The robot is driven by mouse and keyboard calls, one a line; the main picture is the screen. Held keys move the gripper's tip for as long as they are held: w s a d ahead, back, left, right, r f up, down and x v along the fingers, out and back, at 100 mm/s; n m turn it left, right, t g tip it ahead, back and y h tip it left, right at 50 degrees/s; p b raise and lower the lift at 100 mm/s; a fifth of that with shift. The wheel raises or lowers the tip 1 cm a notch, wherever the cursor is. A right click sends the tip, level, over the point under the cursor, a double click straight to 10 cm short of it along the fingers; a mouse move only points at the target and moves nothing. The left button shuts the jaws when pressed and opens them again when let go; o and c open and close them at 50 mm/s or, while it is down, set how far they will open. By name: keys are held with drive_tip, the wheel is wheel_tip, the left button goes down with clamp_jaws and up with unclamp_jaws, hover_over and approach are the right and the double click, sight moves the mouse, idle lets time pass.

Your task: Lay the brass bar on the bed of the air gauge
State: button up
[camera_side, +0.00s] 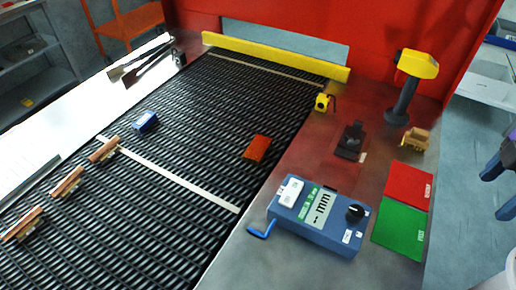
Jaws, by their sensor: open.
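The blue gauge unit (318,218) lies on the grey bench right of the belt, with a display reading "-- mm", a black dial and a white block on its left end. I cannot tell which part is its bed. Three copper-to-brass-coloured bars lie at the left of the mesh belt: a near one (22,224), a middle one (66,182) and a far one (104,150). A small brass-coloured piece (416,139) stands on the bench at the right. I cannot tell which is the brass bar. My gripper is not recognisable in view.
The black mesh belt (200,130) also carries a blue block (145,122) and an orange-red block (257,148). A yellow rail (270,56) crosses its far end. A black fixture (351,141), a yellow-headed scanner (409,85), and red (408,185) and green (401,231) pads occupy the bench.

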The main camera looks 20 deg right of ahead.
drive_tip(key=w+a+r+n, duration=0.3)
drive_tip(key=w+a+n, duration=0.1)
drive_tip(key=w+a, duration=0.55)
drive_tip(key=w+a+r+n, duration=0.3)
drive_tip(key=w+a+r, duration=0.1)
drive_tip(key=w+a, duration=0.6)
drive_tip(key=n, duration=0.8)
hover_over(258, 147)
drive_tip(key=f, duration=1.2)
drive_tip(key=shift+w+a+f, duration=0.25)
drive_tip(key=shift+f, duration=0.15)
drive_tip(key=shift+s+d+f, duration=0.1)
drive_tip(key=shift+s+f, duration=0.05)
drive_tip(key=shift+f, duration=1.15)
drive_tip(key=shift+s+d+f, duration=0.1)
drive_tip(key=shift+f, duration=1.2)
drive_tip(key=shift+c, duration=0.3)
drive_tip(key=shift+r, duration=0.1)
clamp_jaws()
